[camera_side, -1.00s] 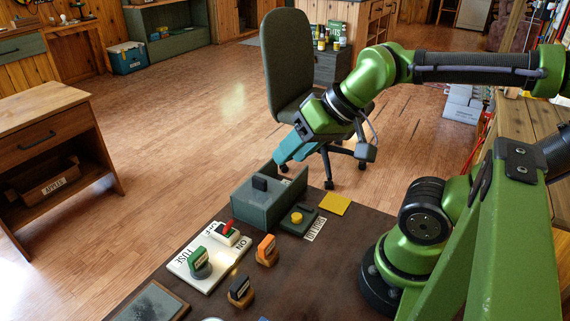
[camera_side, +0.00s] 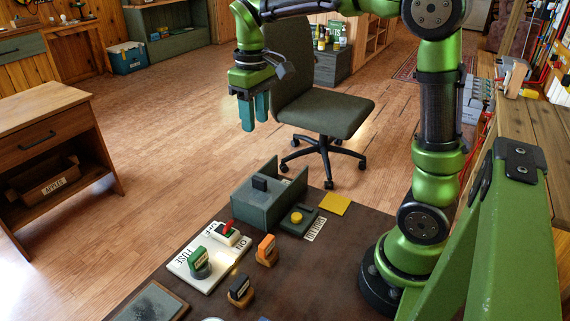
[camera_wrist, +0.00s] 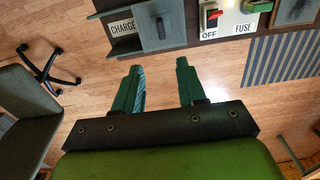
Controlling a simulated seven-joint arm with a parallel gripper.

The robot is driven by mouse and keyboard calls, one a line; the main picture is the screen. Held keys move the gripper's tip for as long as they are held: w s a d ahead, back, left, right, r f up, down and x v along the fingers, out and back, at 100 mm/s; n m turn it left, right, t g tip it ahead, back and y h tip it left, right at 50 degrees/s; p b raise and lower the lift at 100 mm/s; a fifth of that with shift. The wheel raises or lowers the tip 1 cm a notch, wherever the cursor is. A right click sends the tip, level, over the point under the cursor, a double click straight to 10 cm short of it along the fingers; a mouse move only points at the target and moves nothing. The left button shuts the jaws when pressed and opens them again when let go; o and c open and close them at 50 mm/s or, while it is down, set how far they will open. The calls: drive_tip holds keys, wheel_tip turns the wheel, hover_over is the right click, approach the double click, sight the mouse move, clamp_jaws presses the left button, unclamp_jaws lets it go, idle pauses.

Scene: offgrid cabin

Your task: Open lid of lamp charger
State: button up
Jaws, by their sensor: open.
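The lamp charger appears to be the grey-green box (camera_side: 262,212) at the far end of the dark table. A black upright handle (camera_side: 260,184) stands on its top, and thin walls with a gap between them show at its right. In the wrist view, a flat grey panel (camera_wrist: 147,40) carries the handle (camera_wrist: 160,28), beside a CHARGE label (camera_wrist: 122,28). I cannot tell whether this panel is the lid or how far open it stands. My gripper (camera_side: 254,122) is open and empty, fingers pointing down, well above the box and apart from it. Its fingers show in the wrist view (camera_wrist: 158,70).
A white FUSE panel (camera_side: 207,263) with a red switch lies left of the box. An office chair (camera_side: 325,112) stands behind my gripper.

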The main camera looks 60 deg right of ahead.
sight(259, 178)
wheel_tip(259, 178, down, 17)
drive_tip(key=shift+s+a, duration=0.1)
drive_tip(key=shift+s, duration=0.05)
idle(0.4)
clamp_jaws()
